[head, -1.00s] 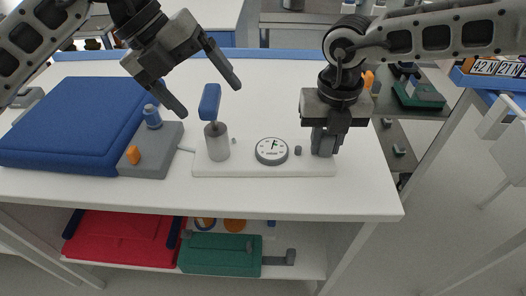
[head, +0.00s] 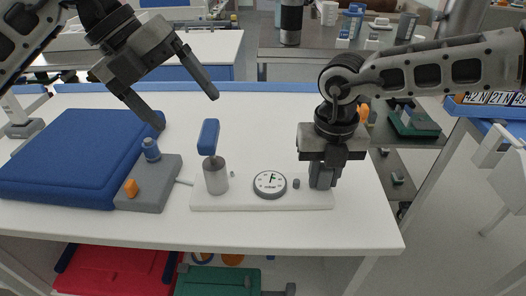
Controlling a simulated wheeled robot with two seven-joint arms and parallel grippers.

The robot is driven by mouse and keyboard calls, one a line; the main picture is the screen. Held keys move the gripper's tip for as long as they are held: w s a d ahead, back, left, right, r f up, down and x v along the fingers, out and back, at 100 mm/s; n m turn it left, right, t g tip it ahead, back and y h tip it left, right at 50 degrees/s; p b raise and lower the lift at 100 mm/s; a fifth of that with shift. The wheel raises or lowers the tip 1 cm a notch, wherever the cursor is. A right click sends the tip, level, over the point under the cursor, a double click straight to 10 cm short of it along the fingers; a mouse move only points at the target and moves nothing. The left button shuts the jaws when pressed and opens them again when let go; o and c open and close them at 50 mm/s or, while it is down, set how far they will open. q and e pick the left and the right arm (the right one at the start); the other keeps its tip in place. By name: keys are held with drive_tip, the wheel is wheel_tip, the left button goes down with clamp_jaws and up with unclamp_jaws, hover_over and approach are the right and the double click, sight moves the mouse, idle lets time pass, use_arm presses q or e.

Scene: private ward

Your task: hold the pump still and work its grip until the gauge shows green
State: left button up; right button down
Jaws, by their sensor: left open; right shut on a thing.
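The pump has a white base plate (head: 240,205) lying on the white table. A grey cylinder (head: 216,176) with a blue grip (head: 208,137) stands on its left part, the grip raised and slightly tilted. A round gauge (head: 269,184) with a dark needle sits in the middle of the base; any green on its dial is too small to make out. My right gripper (head: 323,178) points down and is shut on a dark post at the right end of the base. My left gripper (head: 189,110) is open and empty, above and left of the blue grip, apart from it.
A grey block (head: 148,190) with a blue knob and an orange knob is joined to the pump by a thin tube. A folded blue pad (head: 80,155) lies to the left. Red (head: 115,270) and green (head: 215,281) items lie on the shelf below. The table right of the pump is clear.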

idle(0.3)
drive_tip(key=c, duration=1.1)
unclamp_jaws()
